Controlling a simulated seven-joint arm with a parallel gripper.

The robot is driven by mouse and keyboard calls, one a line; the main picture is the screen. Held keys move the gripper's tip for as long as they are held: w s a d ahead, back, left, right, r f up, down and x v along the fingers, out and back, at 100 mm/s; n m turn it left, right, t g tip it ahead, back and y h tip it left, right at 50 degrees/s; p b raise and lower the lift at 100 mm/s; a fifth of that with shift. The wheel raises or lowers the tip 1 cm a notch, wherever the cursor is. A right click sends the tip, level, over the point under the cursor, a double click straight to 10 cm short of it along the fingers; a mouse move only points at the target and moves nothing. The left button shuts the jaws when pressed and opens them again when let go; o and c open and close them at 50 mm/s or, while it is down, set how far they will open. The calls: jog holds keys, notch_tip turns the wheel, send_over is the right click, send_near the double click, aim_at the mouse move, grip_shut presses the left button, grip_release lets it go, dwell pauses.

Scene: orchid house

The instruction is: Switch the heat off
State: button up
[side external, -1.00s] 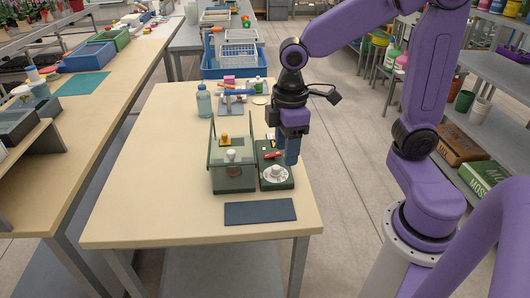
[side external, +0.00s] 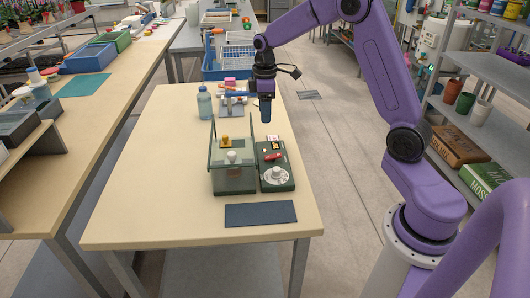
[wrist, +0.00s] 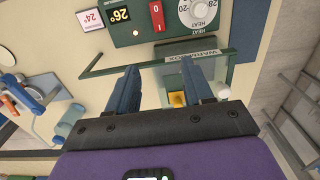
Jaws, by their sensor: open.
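A dark green control box (side external: 264,185) lies on the table. I cannot tell which way the rocker is pressed. In the side view the red switch (side external: 272,156) and dial (side external: 277,175) also show. A clear warm box (side external: 233,183) with a green frame stands left of the control box. My gripper (side external: 265,118) is open and empty, above the table and behind the control box. Its two blue fingers (wrist: 162,68) are apart in the wrist view.
A dark mat (side external: 260,214) lies at the table's front. A bottle (side external: 204,103) and small items stand at the back left, and a blue crate (side external: 214,71) is beyond them. A card reading 24 (wrist: 90,19) lies beside the display. The table's left side is clear.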

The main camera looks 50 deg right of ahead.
aim_at(265, 158)
notch_tip(265, 158, down, 16)
jog(key=shift+r, duration=0.1)
dwell(0.4)
jog(key=shift+c, duration=0.3)
